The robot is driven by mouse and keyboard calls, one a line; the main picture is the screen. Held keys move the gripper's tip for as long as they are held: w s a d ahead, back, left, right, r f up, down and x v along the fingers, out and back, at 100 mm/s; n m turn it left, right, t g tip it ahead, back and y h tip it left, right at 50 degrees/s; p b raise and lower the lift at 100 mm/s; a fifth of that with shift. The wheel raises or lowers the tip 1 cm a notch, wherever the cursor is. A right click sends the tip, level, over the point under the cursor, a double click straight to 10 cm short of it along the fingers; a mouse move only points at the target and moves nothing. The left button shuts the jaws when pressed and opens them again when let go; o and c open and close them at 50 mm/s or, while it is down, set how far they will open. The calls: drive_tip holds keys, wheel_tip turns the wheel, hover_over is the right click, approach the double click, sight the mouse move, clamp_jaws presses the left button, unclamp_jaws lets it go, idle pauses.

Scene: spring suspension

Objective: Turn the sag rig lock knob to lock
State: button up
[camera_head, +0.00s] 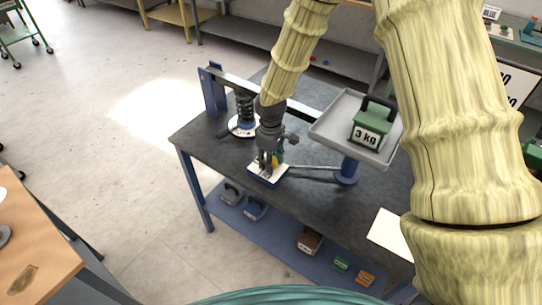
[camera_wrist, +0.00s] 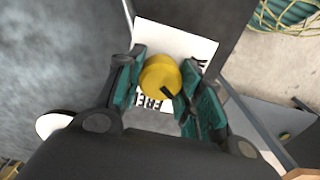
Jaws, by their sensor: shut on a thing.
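The yellow lock knob (camera_wrist: 158,75) sits over a white label plate (camera_wrist: 180,40) in the wrist view. A short black mark lies on the knob's lower right side. Black lettering on the plate below the knob is partly hidden, as is more at its right edge. My gripper (camera_wrist: 160,84) has its teal pads on the left and right sides of the knob and is shut on it. In the head view my gripper (camera_head: 269,160) points down at the bench's front edge, over the white plate (camera_head: 261,176), and mostly hides the knob.
On the dark bench (camera_head: 310,195) stand a black spring (camera_head: 245,108), a blue upright (camera_head: 213,92) and a grey tray (camera_head: 330,124) bearing a green 3 kg weight (camera_head: 369,128). A thin rod runs beside my gripper toward the tray's post (camera_head: 347,172). A white sheet (camera_head: 390,232) lies right.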

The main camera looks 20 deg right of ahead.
drive_tip(key=n+p, duration=0.2)
drive_tip(key=n, duration=0.2)
drive_tip(key=shift+r, duration=0.15)
drive_tip(key=shift+n+p, duration=0.55)
drive_tip(key=shift+n, duration=0.95)
drive_tip(key=o, duration=1)
wheel_tip(320, 180, up, 12)
